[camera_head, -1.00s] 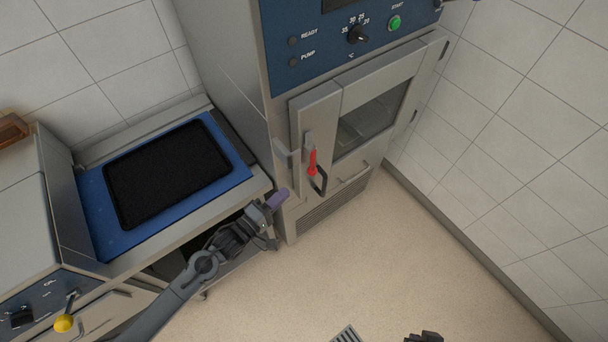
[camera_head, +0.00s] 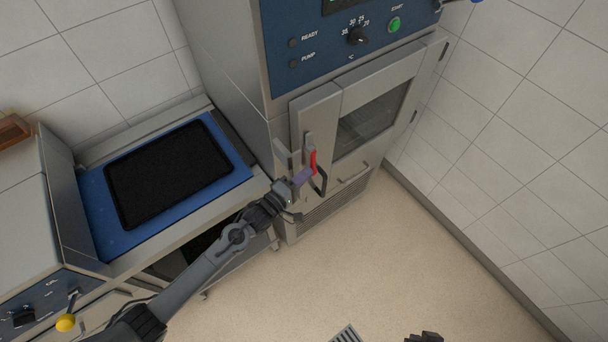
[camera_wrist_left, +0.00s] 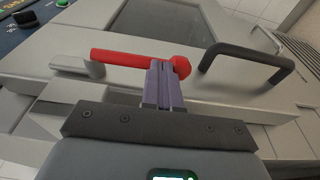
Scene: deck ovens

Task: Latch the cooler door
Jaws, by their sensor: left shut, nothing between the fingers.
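The cooler door (camera_head: 372,122) is a grey panel with a window, and it looks closed against the cabinet. Its red latch lever (camera_head: 313,160) hangs roughly upright on the left side of the door; it also shows in the left wrist view (camera_wrist_left: 125,56), lying across the picture and ending in a red knob. My left gripper (camera_head: 304,176) is shut with its purple fingers (camera_wrist_left: 163,86) at the lever's knob end, holding nothing. Whether they touch the lever, I cannot tell. Only a dark bit at the bottom edge of the head view may be my right arm; its gripper cannot be made out.
A black door handle (camera_head: 320,182) is beside the lever, also in the left wrist view (camera_wrist_left: 245,52). A counter with a blue mat (camera_head: 95,215) and black tray (camera_head: 165,170) stands left. The floor (camera_head: 400,255) in front is clear.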

